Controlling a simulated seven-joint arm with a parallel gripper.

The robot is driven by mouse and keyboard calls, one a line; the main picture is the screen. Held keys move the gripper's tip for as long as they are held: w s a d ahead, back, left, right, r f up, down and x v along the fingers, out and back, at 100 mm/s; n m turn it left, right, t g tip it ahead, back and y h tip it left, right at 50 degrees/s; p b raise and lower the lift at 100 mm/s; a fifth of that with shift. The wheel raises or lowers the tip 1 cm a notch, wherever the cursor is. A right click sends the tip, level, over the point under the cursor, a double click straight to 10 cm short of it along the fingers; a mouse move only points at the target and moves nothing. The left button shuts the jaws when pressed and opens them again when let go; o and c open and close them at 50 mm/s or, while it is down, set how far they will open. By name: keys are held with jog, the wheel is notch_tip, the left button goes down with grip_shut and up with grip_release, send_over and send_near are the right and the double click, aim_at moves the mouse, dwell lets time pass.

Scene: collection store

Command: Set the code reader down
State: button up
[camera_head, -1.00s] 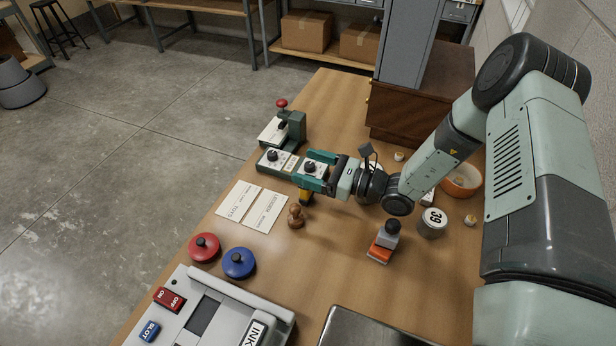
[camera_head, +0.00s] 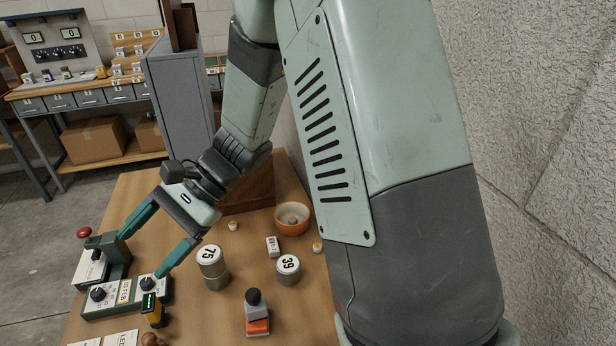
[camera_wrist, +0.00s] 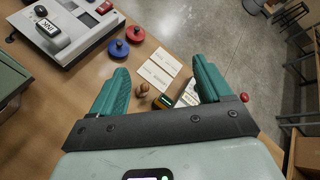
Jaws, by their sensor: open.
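The code reader (camera_head: 152,309), a small yellow and black device with a lit green display, stands on the wooden table against the front of a device with dark knobs. It also shows in the wrist view (camera_wrist: 163,102), between and beyond the fingers. My gripper (camera_head: 141,254) has its two green fingers spread wide, with nothing between them. It is above and behind the reader, apart from it. In the wrist view the open fingers (camera_wrist: 160,70) frame the reader and part of the knob device.
The knob device (camera_head: 125,294) and a red-knobbed press (camera_head: 98,262) stand at the left edge. Cans marked 75 (camera_head: 213,268) and 39 (camera_head: 288,270), an orange-based stamp (camera_head: 257,314) and an orange bowl (camera_head: 293,219) stand to the right. Paper cards (camera_wrist: 159,69) lie near the reader.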

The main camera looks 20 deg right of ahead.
jog(key=s+d+r+n+t+h, duration=0.3)
jog(key=s+d+r+t+h, duration=0.2)
jog(key=d+r, duration=0.3)
jog(key=s+d+r+n+t+h, duration=0.4)
jog(key=s+d+r, duration=0.4)
jog(key=d, duration=0.6)
jog(key=shift+d+t+h, duration=0.3)
jog(key=shift+t+h, duration=0.2)
jog(key=shift+h, duration=0.5)
jog(key=shift+s, duration=0.1)
